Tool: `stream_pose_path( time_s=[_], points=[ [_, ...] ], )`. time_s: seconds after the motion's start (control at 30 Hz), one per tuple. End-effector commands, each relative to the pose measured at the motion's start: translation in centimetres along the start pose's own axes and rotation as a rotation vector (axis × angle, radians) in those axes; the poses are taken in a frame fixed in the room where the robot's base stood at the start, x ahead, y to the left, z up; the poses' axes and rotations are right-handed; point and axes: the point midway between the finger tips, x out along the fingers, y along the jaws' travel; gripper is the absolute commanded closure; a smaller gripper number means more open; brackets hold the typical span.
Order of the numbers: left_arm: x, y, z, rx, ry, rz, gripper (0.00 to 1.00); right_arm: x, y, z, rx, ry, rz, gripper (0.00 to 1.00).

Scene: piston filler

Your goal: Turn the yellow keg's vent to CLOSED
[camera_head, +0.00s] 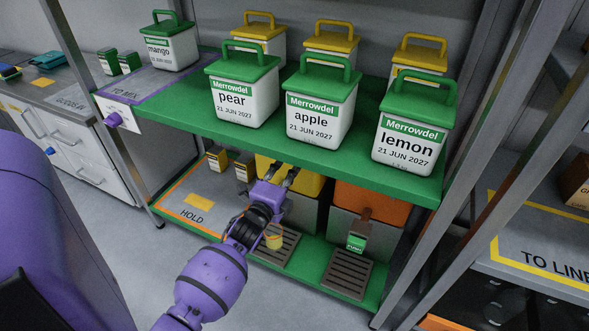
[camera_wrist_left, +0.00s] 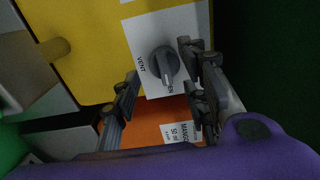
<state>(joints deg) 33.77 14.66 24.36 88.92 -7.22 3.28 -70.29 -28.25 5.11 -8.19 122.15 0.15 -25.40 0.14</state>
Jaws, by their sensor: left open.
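The yellow keg (camera_head: 308,184) stands on the lower shelf under the green shelf board, partly hidden by the board and my arm. In the left wrist view the yellow keg (camera_wrist_left: 82,30) fills the upper part. Its white plate reads VENT and carries a dark grey vent knob (camera_wrist_left: 165,64). The knob's bar points down in that view, towards lettering it partly covers, of which "EN" seems to show. My left gripper (camera_head: 283,172) is open at the keg's front; in the wrist view its fingers (camera_wrist_left: 160,92) are on either side of the knob, not closed on it. My right gripper is not in view.
An orange keg (camera_head: 372,203) stands to the right, with a green-tagged tap (camera_head: 356,242) above a drip grate (camera_head: 347,272). White tubs, among them pear (camera_head: 242,104), apple (camera_head: 318,115) and lemon (camera_head: 408,142), stand on the green board (camera_head: 190,113) close above my gripper.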

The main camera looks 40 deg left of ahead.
Motion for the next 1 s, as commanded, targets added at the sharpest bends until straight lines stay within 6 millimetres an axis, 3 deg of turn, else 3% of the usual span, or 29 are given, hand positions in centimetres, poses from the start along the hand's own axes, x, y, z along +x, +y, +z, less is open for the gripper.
stream_pose_path(
  time_s=[0.2,0.5,0.8,1.0],
  points=[
    [2.1,0.1,0.0,-0.001,0.000,0.001,0.59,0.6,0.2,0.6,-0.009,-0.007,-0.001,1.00],
    [2.4,0.1,0.0,-0.002,0.000,0.001,0.59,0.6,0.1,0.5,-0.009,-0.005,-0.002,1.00],
    [2.3,0.1,0.0,-0.002,0.000,0.003,0.99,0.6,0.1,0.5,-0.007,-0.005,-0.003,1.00],
    [2.3,0.2,-0.1,-0.012,0.000,0.005,1.00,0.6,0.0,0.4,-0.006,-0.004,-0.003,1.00]
  ],
)
